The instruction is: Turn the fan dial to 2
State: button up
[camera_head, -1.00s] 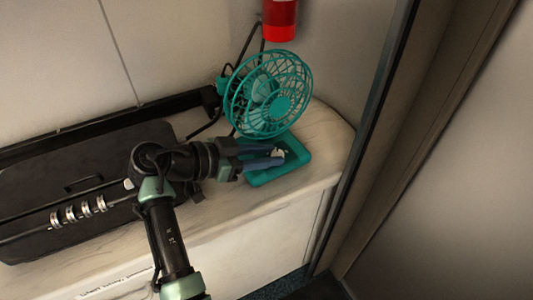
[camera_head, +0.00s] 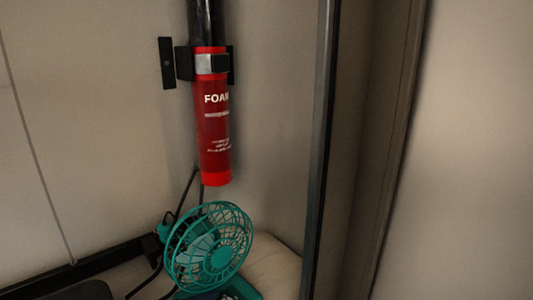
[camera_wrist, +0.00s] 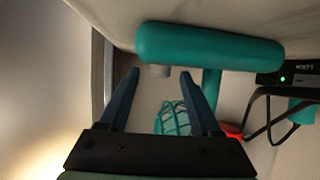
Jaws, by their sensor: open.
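The teal fan (camera_head: 208,250) stands at the bottom of the head view, its base (camera_head: 245,289) cut off by the lower edge. In the wrist view the picture is turned over: the fan's teal base (camera_wrist: 210,47) is at the top and its cage (camera_wrist: 172,120) is below. A small pale grey knob (camera_wrist: 159,71), which looks like the dial, sticks out from the base. My gripper (camera_wrist: 160,74) is open, with one finger on each side of the knob and gaps visible between. The dial's markings and setting are not visible.
A red foam extinguisher (camera_head: 212,120) hangs on the wall above the fan. A dark upright post (camera_head: 320,150) stands to the right. In the wrist view a black box with a green light (camera_wrist: 285,78) and a looping black cable (camera_wrist: 262,118) are on the right.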

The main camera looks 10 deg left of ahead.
jog(key=n+y+p, duration=0.1)
jog(key=y+p, duration=0.1)
jog(key=d+n+t+y+p, duration=0.1)
jog(key=n+p, duration=0.1)
jog(key=n+y+p, duration=0.2)
jog(key=shift+s+d+r+t+y, duration=0.15)
jog(key=shift+s+r+t+y, duration=0.1)
jog(key=shift+r+t+y, duration=0.05)
jog(key=n+y+p, duration=0.1)
jog(key=p, duration=0.1)
jog(key=n+y+p, duration=0.1)
jog(key=y+p, duration=0.1)
jog(key=p, duration=0.1)
jog(key=shift+d, duration=0.25)
jog(key=shift+d+n+y+p, duration=0.1)
jog(key=shift+n+y+p, duration=0.65)
jog(key=shift+p, duration=0.25)
jog(key=p+v, duration=0.1)
jog(key=v, duration=1.1)
jog(key=w+d+r+t+p, duration=0.2)
jog(key=r, duration=0.9)
jog(key=w+d+r+m+t+p, duration=0.1)
jog(key=w+d+r+t+p, duration=0.1)
jog(key=r, duration=0.9)
jog(key=w+d+r+t+p, duration=0.2)
jog(key=w+r, duration=0.1)
jog(key=r, duration=0.7)
jog(key=shift+w+d+r+h, duration=0.15)
jog(key=shift+w+r+h, duration=0.2)
jog(key=shift+r+h, duration=0.1)
